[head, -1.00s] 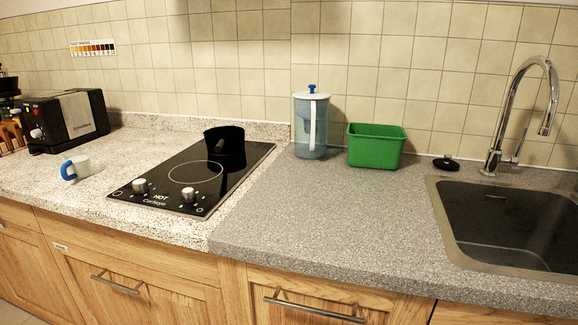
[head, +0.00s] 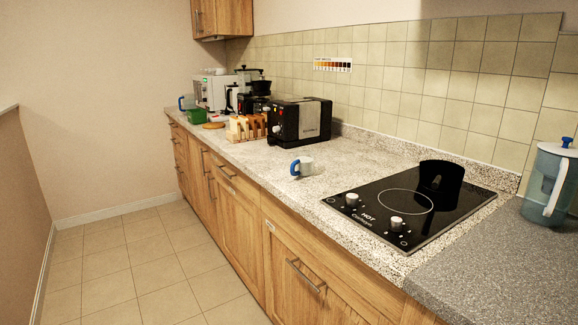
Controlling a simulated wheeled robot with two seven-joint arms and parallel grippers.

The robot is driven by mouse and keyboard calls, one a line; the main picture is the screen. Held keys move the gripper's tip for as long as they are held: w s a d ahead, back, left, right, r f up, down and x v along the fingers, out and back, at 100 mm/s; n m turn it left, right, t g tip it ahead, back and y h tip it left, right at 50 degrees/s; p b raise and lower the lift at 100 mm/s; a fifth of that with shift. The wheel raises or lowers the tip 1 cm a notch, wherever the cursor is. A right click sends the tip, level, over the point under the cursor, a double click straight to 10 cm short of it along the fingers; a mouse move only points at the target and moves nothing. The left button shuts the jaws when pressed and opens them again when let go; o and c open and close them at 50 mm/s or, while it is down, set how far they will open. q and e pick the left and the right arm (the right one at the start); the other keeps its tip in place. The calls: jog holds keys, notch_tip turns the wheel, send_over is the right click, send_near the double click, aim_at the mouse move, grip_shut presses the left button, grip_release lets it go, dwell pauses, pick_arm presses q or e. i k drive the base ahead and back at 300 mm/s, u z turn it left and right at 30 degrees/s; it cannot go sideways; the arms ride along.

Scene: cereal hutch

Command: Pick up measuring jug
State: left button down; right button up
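No thing in view can be named as the measuring jug with certainty. A small white cup with a blue handle (head: 303,167) lies on the speckled counter left of the hob, and it seems to be on its side. Neither of my grippers is in view.
A black hob (head: 405,212) carries a black pot (head: 440,180). A toaster (head: 300,122), a toast rack (head: 246,128), a microwave (head: 213,93) and a green container (head: 196,117) stand farther along the counter. The tiled floor (head: 150,265) left of the cabinets is clear.

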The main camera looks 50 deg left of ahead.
aim_at(302, 165)
jog(key=u, duration=2.6)
jog(key=i, duration=1.45)
jog(key=z, duration=1.6)
